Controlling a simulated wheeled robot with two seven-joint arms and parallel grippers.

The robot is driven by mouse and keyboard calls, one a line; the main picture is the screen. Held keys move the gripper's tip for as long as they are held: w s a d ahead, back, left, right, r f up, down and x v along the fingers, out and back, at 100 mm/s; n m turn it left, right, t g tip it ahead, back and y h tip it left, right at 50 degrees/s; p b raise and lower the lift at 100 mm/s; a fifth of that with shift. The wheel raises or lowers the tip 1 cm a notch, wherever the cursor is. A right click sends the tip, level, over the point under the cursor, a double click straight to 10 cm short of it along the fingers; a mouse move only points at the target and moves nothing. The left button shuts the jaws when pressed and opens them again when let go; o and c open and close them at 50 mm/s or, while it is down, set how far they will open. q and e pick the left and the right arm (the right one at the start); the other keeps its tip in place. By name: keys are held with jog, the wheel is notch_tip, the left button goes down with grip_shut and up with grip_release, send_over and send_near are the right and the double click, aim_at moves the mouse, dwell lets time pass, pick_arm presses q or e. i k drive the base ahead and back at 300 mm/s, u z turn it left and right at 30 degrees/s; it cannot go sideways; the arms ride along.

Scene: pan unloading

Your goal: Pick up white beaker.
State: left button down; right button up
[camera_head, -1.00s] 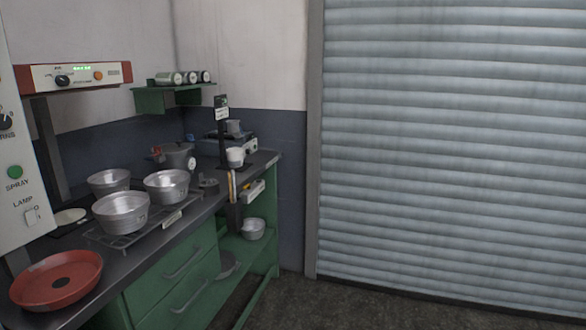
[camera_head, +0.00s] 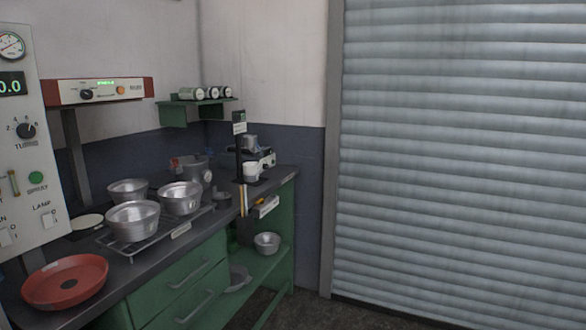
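The white beaker (camera_head: 250,171) appears to be the small white cup standing upright near the far end of the dark counter (camera_head: 146,264). It is beside a black post with a label (camera_head: 240,146). Small grey equipment (camera_head: 266,158) stands just behind it. Neither of my grippers shows in the head view.
Metal pots (camera_head: 133,221) stand on a wire rack on the counter. A red round dish (camera_head: 66,282) lies at the near left. Green drawers (camera_head: 194,303) and a lower shelf with a metal pot (camera_head: 267,243) are below. Dark floor is clear before the shutter (camera_head: 455,160).

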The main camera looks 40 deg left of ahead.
aim_at(250, 168)
jog(key=u, duration=0.1)
jog(key=i, duration=2.25)
jog(key=u, duration=1.8)
jog(key=i, duration=0.9)
jog(key=u, duration=0.85)
